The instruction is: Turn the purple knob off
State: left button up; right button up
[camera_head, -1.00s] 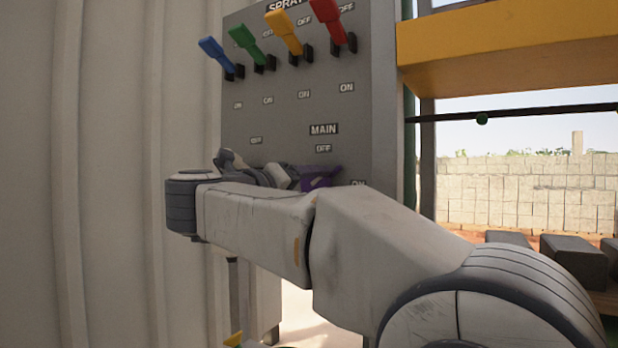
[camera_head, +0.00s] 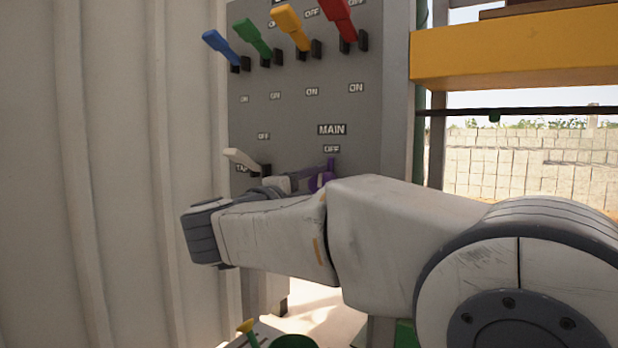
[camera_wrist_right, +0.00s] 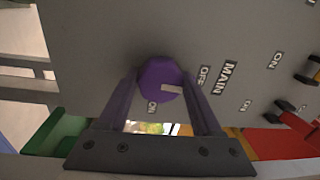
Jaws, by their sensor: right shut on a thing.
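The purple knob (camera_head: 321,182) sits on the grey panel (camera_head: 285,110), below the MAIN and OFF labels. In the right wrist view the knob (camera_wrist_right: 158,76) shows a white mark pointing roughly to the side of the OFF label (camera_wrist_right: 204,75); the ON label (camera_wrist_right: 152,107) is at its lower left. My right gripper (camera_wrist_right: 160,80) is shut on the knob, one finger on each side. In the head view my right gripper (camera_head: 312,178) is partly hidden by my own arm, which also covers the panel's lower part. My left gripper is out of view.
Blue (camera_head: 220,46), green (camera_head: 251,38), yellow (camera_head: 291,26) and red (camera_head: 341,18) levers stick out above. A white lever (camera_head: 242,160) is just left of the knob, close to my right wrist. A ribbed wall (camera_head: 110,170) stands at left.

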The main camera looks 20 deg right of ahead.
jog(key=shift+n+p, duration=0.3)
jog(key=shift+n, duration=0.2)
jog(key=o, duration=1.3)
jog(key=shift+o, duration=0.2)
jog(key=shift+a, duration=0.1)
jog(key=p+v, duration=0.2)
jog(key=v, duration=0.8)
jog(key=shift+s+a, duration=0.15)
